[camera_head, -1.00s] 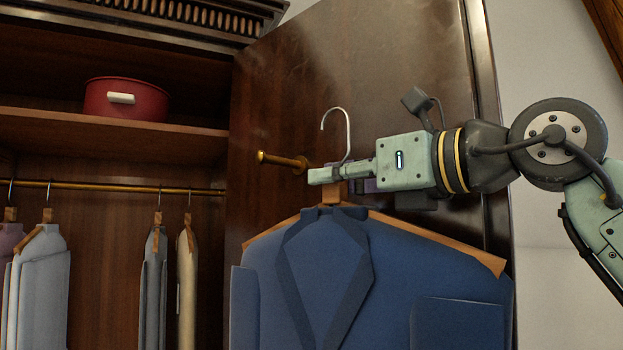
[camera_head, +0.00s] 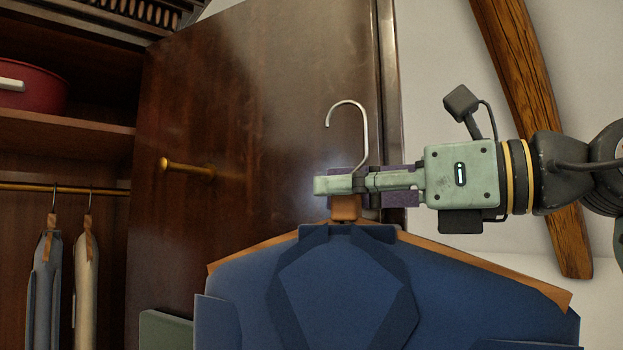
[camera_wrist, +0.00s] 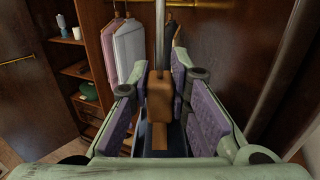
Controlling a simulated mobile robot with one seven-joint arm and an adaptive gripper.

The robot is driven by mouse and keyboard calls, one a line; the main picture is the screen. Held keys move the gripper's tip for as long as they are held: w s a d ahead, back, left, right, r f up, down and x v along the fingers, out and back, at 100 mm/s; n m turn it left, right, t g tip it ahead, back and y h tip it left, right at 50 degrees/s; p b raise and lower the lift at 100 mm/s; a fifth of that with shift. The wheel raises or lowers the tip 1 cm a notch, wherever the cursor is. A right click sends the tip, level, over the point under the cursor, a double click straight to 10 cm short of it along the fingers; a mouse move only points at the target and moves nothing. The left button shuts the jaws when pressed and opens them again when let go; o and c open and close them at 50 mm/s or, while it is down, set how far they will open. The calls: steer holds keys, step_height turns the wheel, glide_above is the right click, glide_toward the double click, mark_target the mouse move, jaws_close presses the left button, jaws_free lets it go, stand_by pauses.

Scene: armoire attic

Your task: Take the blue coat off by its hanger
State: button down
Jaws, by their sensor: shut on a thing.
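The blue coat (camera_head: 340,300) hangs upright on a wooden hanger (camera_head: 500,270) with a metal hook (camera_head: 363,125). My gripper (camera_head: 338,184) is shut on the hanger's neck, just below the hook, and bears the coat. The hook's open end is clear of the brass peg (camera_head: 185,169) on the wardrobe door, with a wide gap between them. In the wrist view the hanger's wooden neck (camera_wrist: 159,95) stands between the purple finger pads. A small part of the blue coat shows below it, and the rest is hidden.
The wooden door (camera_head: 250,110) stands open behind the coat. Other clothes hang on a rail (camera_head: 120,189) inside the wardrobe at left, below a shelf with a red pot (camera_head: 35,92). A wooden beam (camera_head: 530,120) slants along the white wall at right.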

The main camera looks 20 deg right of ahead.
steer(key=p+v, duration=0.4)
steer(key=v, duration=1.1)
steer(key=shift+s+d+r, duration=0.1)
steer(key=shift+v, duration=1.15)
